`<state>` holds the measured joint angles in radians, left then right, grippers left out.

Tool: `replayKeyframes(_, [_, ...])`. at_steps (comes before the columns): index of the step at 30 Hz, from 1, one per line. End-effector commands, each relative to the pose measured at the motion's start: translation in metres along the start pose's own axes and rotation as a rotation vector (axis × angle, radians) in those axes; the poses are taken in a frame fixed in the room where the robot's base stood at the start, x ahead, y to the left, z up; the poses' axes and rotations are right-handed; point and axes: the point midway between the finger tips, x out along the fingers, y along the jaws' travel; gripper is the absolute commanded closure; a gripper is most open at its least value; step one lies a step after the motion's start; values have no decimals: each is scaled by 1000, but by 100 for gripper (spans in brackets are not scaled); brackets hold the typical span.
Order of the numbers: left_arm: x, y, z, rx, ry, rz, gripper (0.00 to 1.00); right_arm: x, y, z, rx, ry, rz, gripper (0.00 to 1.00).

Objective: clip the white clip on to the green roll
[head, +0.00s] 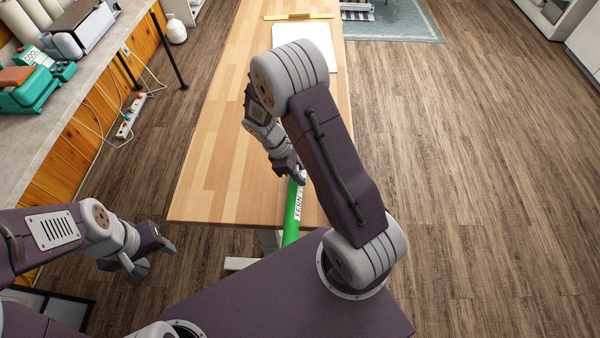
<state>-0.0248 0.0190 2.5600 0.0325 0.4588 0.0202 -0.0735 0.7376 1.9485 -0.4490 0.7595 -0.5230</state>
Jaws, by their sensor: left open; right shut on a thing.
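The green roll (292,222) lies lengthwise near the front edge of the wooden table, its near end reaching past that edge. A white label with dark letters shows on its upper part. My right gripper (292,176) is over the far visible part of the roll, pointing down. It is shut on what seems to be the white clip, which its fingers hide almost wholly; I cannot tell whether the clip touches the roll. My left gripper (155,262) is open and empty, off the table's front left corner, well apart from the roll.
The wooden table (215,160) is clear to the left of my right arm. A white sheet (318,40) and a yellow ruler-like bar (300,16) lie at its far end. A grey counter (45,130) with green equipment (35,85) stands at the left.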

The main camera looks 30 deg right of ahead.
Motion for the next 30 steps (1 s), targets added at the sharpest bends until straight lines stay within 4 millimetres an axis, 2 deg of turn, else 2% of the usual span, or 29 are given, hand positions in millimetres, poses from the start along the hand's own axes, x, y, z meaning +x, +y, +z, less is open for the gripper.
replayKeyframes(7, [11, 0, 1, 0, 0, 0, 50, 14, -1, -6, -1, 0, 0, 100])
replayKeyframes(24, [11, 0, 1, 0, 0, 0, 50, 16, -1, -7, 0, 0, 0, 100])
replayKeyframes(25, [11, 0, 1, 0, 0, 0, 50, 15, -1, -7, 0, 1, 0, 69])
replayKeyframes(27, [10, 0, 1, 0, 0, 0, 50, 15, -1, -7, 0, 1, 0, 50])
replayKeyframes(30, [10, 0, 1, 0, 0, 0, 50, 15, -1, -7, 0, 0, 0, 50])
